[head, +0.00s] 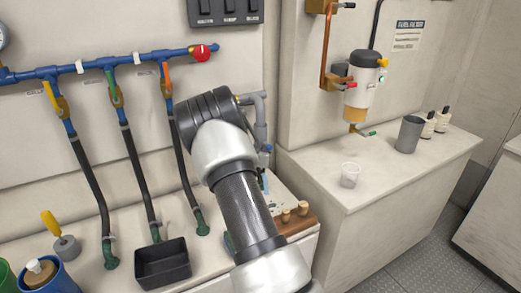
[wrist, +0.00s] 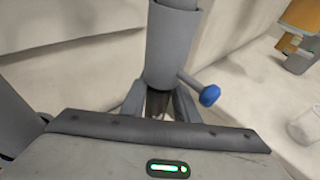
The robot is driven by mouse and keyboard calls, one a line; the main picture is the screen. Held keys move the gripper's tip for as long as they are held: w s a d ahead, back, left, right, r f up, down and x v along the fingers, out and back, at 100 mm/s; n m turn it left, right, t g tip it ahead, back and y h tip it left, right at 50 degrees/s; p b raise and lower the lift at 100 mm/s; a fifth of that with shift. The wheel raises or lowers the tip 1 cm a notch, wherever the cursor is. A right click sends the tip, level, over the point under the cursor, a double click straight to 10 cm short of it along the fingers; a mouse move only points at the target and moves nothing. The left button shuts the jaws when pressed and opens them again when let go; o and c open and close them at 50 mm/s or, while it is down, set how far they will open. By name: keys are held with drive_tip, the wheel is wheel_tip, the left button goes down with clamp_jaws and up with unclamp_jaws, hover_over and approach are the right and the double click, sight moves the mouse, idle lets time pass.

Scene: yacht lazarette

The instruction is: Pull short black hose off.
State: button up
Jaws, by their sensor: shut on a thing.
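The short black hose (wrist: 157,103) shows as a dark piece between the two fingers of my gripper (wrist: 158,108) in the wrist view. My gripper is shut on it, directly below a vertical grey pipe (wrist: 172,45). The hose's upper end meets the pipe's lower end; I cannot tell how far it sits on it. Its lower part is hidden by my gripper body. A small side valve with a blue knob (wrist: 210,95) sticks out right of the pipe. In the head view the grey pipe (head: 261,112) shows beside my arm, which hides the hose.
Left of my arm, several long black hoses (head: 136,178) hang from a blue manifold (head: 95,67). A black bin (head: 162,263) stands on the bench. A wooden block with pegs (head: 298,222) is near my arm. On the right counter stand a clear cup (head: 350,175) and grey cup (head: 409,134).

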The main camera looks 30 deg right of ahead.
drive_tip(key=shift+w+d+r, duration=0.15)
drive_tip(key=shift+w+r, duration=0.05)
drive_tip(key=shift+r, duration=0.6)
drive_tip(key=o, duration=1.1)
drive_tip(key=shift+r, duration=0.1)
drive_tip(key=shift+o, duration=0.2)
drive_tip(key=shift+s, duration=0.1)
drive_tip(key=f+v, duration=0.1)
drive_tip(key=v, duration=1.6)
drive_tip(key=shift+a+f+p, duration=0.2)
drive_tip(key=shift+a+p, duration=0.1)
drive_tip(key=shift+a, duration=0.2)
